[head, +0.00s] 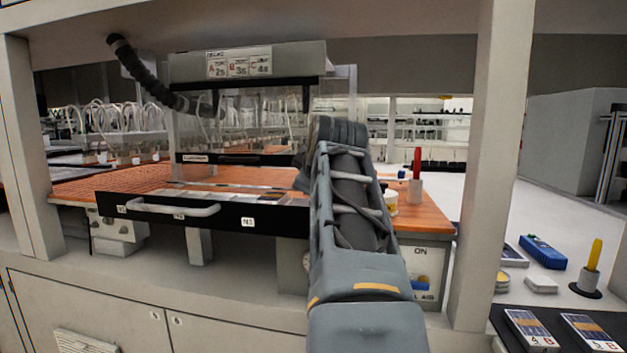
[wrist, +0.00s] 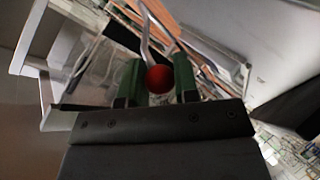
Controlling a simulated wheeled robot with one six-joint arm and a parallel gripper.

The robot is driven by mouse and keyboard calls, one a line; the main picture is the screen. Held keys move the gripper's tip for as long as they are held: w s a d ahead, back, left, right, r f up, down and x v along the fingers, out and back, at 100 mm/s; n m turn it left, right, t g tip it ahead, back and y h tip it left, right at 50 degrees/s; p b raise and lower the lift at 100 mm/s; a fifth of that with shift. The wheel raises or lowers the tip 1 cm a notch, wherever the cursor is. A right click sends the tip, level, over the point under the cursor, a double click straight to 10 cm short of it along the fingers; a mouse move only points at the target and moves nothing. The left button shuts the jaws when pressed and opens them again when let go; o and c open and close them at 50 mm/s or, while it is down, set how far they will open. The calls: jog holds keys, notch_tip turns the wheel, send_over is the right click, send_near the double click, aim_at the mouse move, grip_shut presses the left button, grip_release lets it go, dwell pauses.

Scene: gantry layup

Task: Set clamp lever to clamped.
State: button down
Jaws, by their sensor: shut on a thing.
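In the wrist view my gripper (wrist: 158,83) has its two green fingers on either side of a round red knob (wrist: 159,78), shut on it. In the head view my arm covers the gripper and the knob.
An orange work surface (head: 120,180) lies under a grey hooded unit (head: 250,62). A black-fronted drawer (head: 270,218) with a pale handle (head: 175,208) is at the front. A red upright piece (head: 417,163) stands right of my arm. A frame post (head: 492,150) is farther right.

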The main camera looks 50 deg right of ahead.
jog(key=c, duration=0.9)
grip_release()
jog(key=shift+o, duration=0.2)
jog(key=p+v, duration=0.1)
jog(key=v, duration=1.2)
jog(key=shift+s+a+r, duration=0.15)
jog(key=shift+s+a, duration=0.1)
jog(key=shift+r+p, duration=0.1)
jog(key=shift+p, duration=0.25)
